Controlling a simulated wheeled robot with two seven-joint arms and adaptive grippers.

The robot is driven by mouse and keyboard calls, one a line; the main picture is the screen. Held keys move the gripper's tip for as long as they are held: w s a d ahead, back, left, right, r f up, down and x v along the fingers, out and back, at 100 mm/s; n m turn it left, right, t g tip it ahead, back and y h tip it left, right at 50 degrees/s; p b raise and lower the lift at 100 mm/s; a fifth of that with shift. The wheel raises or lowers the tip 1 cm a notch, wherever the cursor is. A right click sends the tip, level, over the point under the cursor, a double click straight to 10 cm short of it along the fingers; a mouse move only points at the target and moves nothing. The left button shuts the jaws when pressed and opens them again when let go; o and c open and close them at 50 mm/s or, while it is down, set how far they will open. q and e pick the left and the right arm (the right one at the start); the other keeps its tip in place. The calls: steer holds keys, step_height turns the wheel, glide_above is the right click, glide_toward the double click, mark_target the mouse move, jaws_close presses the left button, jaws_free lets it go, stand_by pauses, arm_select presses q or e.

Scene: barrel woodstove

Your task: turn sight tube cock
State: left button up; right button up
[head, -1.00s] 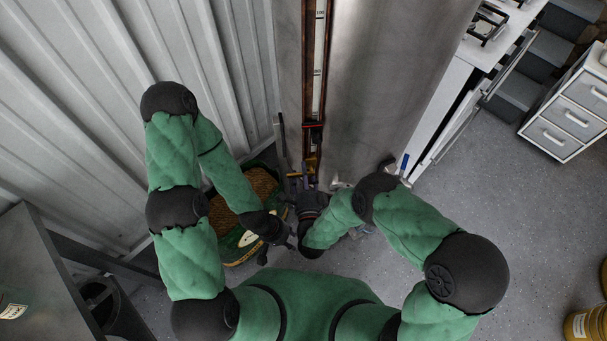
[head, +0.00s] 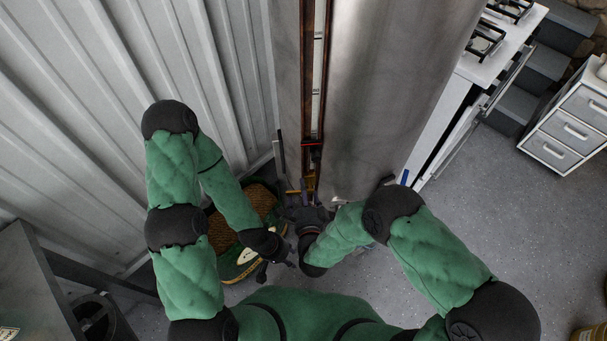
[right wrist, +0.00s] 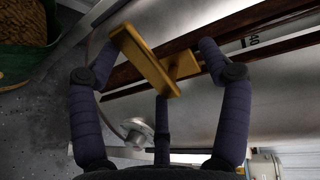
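The sight tube (head: 318,70) runs up the front of a tall metal cylinder in a dark copper-brown frame, with a scale beside it. Its brass cock (head: 310,183) is small at the lower end; in the right wrist view the brass handle (right wrist: 145,62) is a flat bar on a short stem. My right gripper (head: 302,196) is at the cock. In the right wrist view its fingers (right wrist: 158,75) are spread apart around the handle, with no clear grip on it. My left gripper (head: 278,262) hangs lower left, away from the cock; its fingers look apart and empty.
A green-rimmed basket (head: 245,215) of brown pellets stands left of the cylinder (head: 385,80). A corrugated wall (head: 90,110) closes the left side. A white stove (head: 480,70) and drawers (head: 565,125) stand right. The floor (head: 480,200) at right is clear.

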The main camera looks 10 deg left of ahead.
steer(key=r+t, duration=0.1)
steer(key=r, duration=0.5)
steer(key=w+r+t, duration=0.1)
steer(key=r, duration=0.2)
steer(key=shift+a+r+m+t, duration=0.2)
steer(key=shift+r+m+t, duration=0.1)
steer(key=shift+r, duration=0.1)
steer(key=shift+a+f, duration=0.1)
steer(key=shift+f, duration=0.15)
steer(key=shift+w+f, duration=0.15)
steer(key=shift+w, duration=0.05)
arm_select(q)
steer(key=shift+s+r, duration=0.2)
steer(key=shift+s, duration=0.1)
arm_select(e)
steer(key=shift+f, duration=0.15)
steer(key=shift+s+d, duration=0.1)
steer(key=shift+d, duration=0.1)
